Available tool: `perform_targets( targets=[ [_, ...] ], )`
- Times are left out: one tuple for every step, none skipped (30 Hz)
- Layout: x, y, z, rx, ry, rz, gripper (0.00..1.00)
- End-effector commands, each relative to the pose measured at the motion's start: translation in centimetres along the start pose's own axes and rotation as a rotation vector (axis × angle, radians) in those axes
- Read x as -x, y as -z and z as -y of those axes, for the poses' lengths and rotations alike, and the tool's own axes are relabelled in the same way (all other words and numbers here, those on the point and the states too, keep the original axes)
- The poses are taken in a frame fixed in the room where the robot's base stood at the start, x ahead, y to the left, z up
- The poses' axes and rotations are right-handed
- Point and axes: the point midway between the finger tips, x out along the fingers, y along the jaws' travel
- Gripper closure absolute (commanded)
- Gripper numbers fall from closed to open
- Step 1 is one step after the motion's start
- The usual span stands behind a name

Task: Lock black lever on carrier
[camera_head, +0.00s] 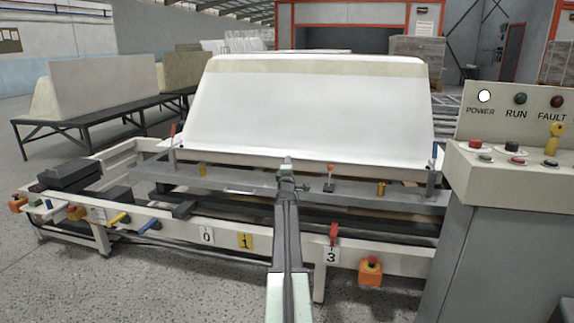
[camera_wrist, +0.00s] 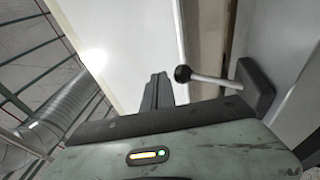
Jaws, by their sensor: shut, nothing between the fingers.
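In the wrist view, the black lever shows as a black ball knob (camera_wrist: 183,74) on a pale metal rod, fixed to a dark pivot block (camera_wrist: 257,86). The rod points left from the block, tilted slightly up in the picture. My gripper (camera_wrist: 158,90) is shut and empty, a little left of the knob in the picture; I cannot tell the depth between them. In the head view my gripper (camera_head: 287,167) is in front of the grey carrier beam (camera_head: 225,180), under the white tub shell (camera_head: 315,112). I cannot clearly make out the black lever there.
A red-topped lever (camera_head: 330,178) and yellow posts (camera_head: 381,188) stand along the beam. The front rail carries number plates, a red handle (camera_head: 333,234) and an orange button box (camera_head: 370,271). A control cabinet (camera_head: 500,230) stands at right. The grey floor at front left is clear.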

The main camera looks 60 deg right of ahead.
Motion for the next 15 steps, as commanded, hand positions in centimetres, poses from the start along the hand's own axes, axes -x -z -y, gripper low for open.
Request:
perform_targets(
  targets=[
    [-0.27, -0.05, 0.05, 0.000, 0.000, 0.000, 1.00],
    [-0.36, -0.07, 0.07, 0.000, 0.000, 0.000, 1.00],
    [-0.47, -0.09, 0.10, 0.000, 0.001, 0.000, 1.00],
    [-0.53, -0.11, 0.11, 0.000, 0.001, 0.000, 1.00],
    [-0.58, -0.12, 0.13, 0.000, 0.001, 0.000, 1.00],
    [-0.65, -0.14, 0.14, 0.000, 0.001, 0.000, 1.00],
    [-0.68, -0.15, 0.15, 0.000, 0.001, 0.000, 1.00],
    [-0.71, -0.16, 0.16, 0.000, 0.001, 0.000, 1.00],
    [-0.74, -0.16, 0.17, 0.000, 0.001, 0.000, 1.00],
    [-0.76, -0.17, 0.17, 0.000, 0.001, 0.000, 1.00],
    [-0.77, -0.17, 0.18, 0.000, 0.001, 0.000, 1.00],
    [-0.78, -0.18, 0.18, 0.000, 0.001, 0.000, 1.00],
    [-0.78, -0.18, 0.18, 0.000, 0.001, 0.000, 1.00],
    [-0.78, -0.19, 0.18, 0.000, 0.001, 0.000, 1.00],
    [-0.78, -0.19, 0.18, 0.000, 0.001, 0.000, 1.00]
  ],
)
